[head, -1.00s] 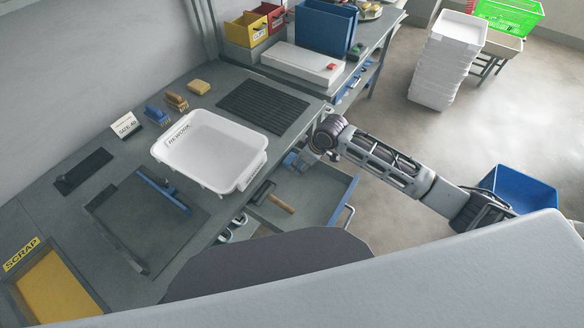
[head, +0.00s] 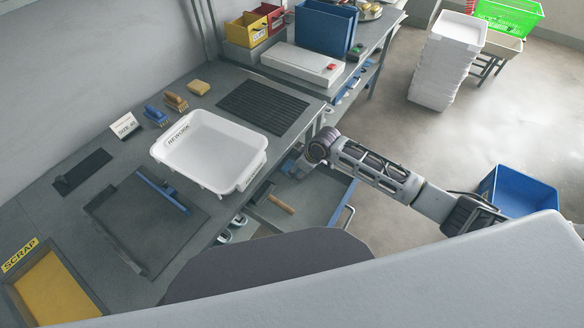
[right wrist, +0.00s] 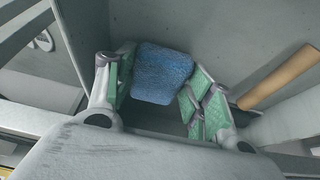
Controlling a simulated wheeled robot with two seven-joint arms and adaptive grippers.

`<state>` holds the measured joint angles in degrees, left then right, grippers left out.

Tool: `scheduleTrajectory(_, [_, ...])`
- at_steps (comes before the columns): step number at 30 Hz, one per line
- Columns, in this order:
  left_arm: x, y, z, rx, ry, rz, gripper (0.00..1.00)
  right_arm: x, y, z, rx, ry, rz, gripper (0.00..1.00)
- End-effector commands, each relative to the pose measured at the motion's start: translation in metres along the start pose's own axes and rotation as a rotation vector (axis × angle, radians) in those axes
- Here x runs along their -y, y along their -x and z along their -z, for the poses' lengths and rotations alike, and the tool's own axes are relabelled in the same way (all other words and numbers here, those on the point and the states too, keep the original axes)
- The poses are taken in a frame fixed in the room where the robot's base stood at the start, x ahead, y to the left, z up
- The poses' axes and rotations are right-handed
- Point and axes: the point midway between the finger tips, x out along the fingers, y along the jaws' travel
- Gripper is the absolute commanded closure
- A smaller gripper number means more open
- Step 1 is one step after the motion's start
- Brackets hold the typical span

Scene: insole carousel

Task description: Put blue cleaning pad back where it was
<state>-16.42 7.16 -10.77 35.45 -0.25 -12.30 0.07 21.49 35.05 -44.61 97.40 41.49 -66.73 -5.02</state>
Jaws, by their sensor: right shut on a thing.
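The blue cleaning pad (right wrist: 162,73) shows in the right wrist view between the green-lined fingers of my right gripper (right wrist: 158,92), which is shut on it. In the head view my right gripper (head: 294,166) is at the far end of the open grey drawer (head: 325,195), low over or inside it. The wrist view shows grey drawer walls (right wrist: 235,35) around the pad. Whether the pad touches the drawer floor I cannot tell. My left gripper is not in view.
A wooden-handled tool (head: 281,204) lies in the drawer, close right of the fingers in the wrist view. On the bench are a white REWORK tray (head: 215,150), a black ribbed mat (head: 262,105), brushes and a yellow sponge (head: 198,87). A blue bin (head: 520,190) stands right.

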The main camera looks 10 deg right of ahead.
Motion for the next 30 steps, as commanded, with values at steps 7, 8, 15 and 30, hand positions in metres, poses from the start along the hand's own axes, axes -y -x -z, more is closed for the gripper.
scheduleTrajectory(7, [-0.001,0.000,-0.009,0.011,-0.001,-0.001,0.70,0.000,-0.010,0.026,-0.002,0.000,0.001,0.66])
scheduleTrajectory(8, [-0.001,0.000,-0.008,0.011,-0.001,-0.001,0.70,0.001,-0.011,0.029,-0.002,0.001,0.001,0.66])
scheduleTrajectory(15, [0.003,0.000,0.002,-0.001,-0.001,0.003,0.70,0.000,-0.021,0.022,-0.001,0.001,0.000,0.66])
scheduleTrajectory(30, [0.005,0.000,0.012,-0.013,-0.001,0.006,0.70,0.000,-0.024,0.021,-0.001,0.001,-0.001,0.33])
